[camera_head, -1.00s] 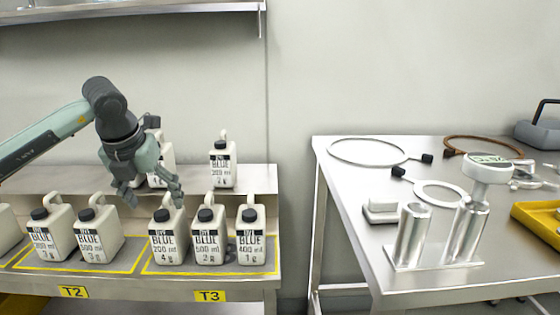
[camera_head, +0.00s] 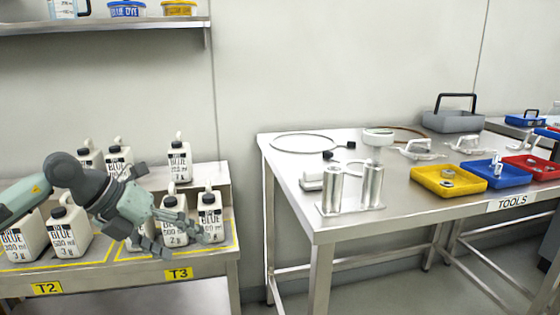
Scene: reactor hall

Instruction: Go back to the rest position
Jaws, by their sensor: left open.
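My left gripper (camera_head: 182,232) is open, its fingers pointing right and down in front of the bottles in the T3 area. No bottle shows between its fingers. Another T3 bottle (camera_head: 174,234) is partly hidden by the gripper. On the raised back step stands a bottle (camera_head: 179,160), with others behind my arm. My right gripper is not in view.
A steel table (camera_head: 400,215) stands to the right, holding a twin-cylinder stand (camera_head: 352,190), rings, a yellow tray (camera_head: 449,180), a blue tray (camera_head: 494,174) and a grey toolbox (camera_head: 453,120). A wall shelf (camera_head: 110,25) is above left. A floor gap separates bench and table.

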